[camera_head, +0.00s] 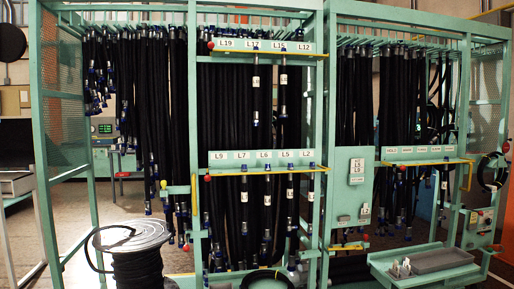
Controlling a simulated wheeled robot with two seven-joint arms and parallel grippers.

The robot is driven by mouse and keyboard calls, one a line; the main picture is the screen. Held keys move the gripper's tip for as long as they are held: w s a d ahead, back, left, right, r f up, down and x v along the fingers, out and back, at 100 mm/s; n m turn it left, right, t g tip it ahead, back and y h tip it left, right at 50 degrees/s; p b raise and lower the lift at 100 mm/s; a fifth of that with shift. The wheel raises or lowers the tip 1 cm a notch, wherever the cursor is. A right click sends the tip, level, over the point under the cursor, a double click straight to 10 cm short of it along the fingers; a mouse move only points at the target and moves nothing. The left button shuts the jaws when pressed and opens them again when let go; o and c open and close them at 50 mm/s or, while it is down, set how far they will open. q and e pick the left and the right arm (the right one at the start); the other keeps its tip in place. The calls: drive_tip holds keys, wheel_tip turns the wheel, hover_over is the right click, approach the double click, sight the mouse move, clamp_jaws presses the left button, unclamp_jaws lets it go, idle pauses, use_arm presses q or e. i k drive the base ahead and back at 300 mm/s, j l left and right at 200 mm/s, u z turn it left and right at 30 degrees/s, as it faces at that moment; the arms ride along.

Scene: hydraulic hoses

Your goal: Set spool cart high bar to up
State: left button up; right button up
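A green hose rack (192,120) fills the middle of the view, with black hoses hanging in it. A high label strip (265,45) reads L19, L17, L15, L12; a thin yellow bar (300,54) runs along it, with a red ball (210,45) at the left end. A lower strip (262,155) reads L9, L7, L6, L5, L2 and has a yellow bar (265,172) beneath it. A spool of black hose (137,262) with a grey top flange stands at the lower left. I cannot tell which bar is the spool cart's high bar. Neither gripper is in view.
A second green rack section (322,120) stands at right, with a labelled strip and yellow bar (425,163). A green tray (385,262) with a grey bin (440,260) juts forward at the lower right. Some floor (85,215) shows at left behind the spool.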

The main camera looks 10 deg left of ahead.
sight(211, 45)
drive_tip(key=i+u, duration=0.1)
drive_tip(key=i, duration=0.4)
drive_tip(key=i+l+u, duration=0.1)
drive_tip(key=i, duration=0.4)
drive_tip(key=i+l+u, duration=0.15)
drive_tip(key=i, duration=0.4)
drive_tip(key=i+l+u, duration=0.2)
drive_tip(key=i, duration=0.2)
drive_tip(key=i+l+u, duration=0.25)
drive_tip(key=i, duration=0.15)
